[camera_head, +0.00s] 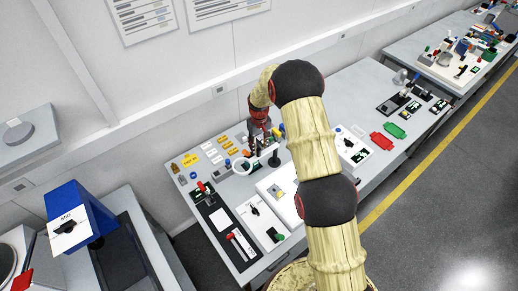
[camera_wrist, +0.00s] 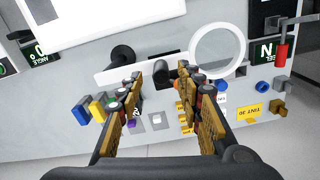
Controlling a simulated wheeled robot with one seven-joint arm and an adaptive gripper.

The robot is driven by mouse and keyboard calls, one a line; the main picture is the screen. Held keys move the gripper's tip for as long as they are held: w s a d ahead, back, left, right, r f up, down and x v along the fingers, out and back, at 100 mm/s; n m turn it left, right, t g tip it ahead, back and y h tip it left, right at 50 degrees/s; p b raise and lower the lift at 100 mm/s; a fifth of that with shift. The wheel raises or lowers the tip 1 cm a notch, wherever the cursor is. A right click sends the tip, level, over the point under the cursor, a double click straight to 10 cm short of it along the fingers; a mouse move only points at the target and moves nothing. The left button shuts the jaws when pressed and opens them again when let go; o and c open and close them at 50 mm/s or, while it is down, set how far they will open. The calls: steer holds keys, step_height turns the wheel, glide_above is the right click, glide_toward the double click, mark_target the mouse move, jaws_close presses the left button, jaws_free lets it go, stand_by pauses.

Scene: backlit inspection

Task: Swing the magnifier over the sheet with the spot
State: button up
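The magnifier shows in the wrist view as a white-rimmed round lens (camera_wrist: 244,52) on a pale flat arm (camera_wrist: 180,65), with a dark upright knob (camera_wrist: 162,73) on the arm. In the head view its ring (camera_head: 233,165) is left of my gripper (camera_head: 262,143). In the wrist view my gripper (camera_wrist: 160,84) is open, its fingers apart on either side of the knob's line; whether they touch it I cannot tell. A white sheet or panel (camera_wrist: 95,18) lies beyond the arm. I can make out no spot on it.
Colored blocks (camera_wrist: 90,106), yellow labels (camera_wrist: 249,111) and a red-handled lever (camera_wrist: 281,55) crowd the bench around the magnifier. In the head view, red (camera_head: 381,141) and green (camera_head: 395,131) plates lie to the right. A blue box (camera_head: 75,210) stands on the left bench.

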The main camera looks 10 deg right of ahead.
mark_target(259, 149)
steer(key=shift+f+p, duration=0.3)
steer(key=shift+f, duration=1.3)
steer(key=shift+s, duration=0.1)
steer(key=shift+c, duration=0.4)
steer(key=c, duration=0.8)
jaws_close()
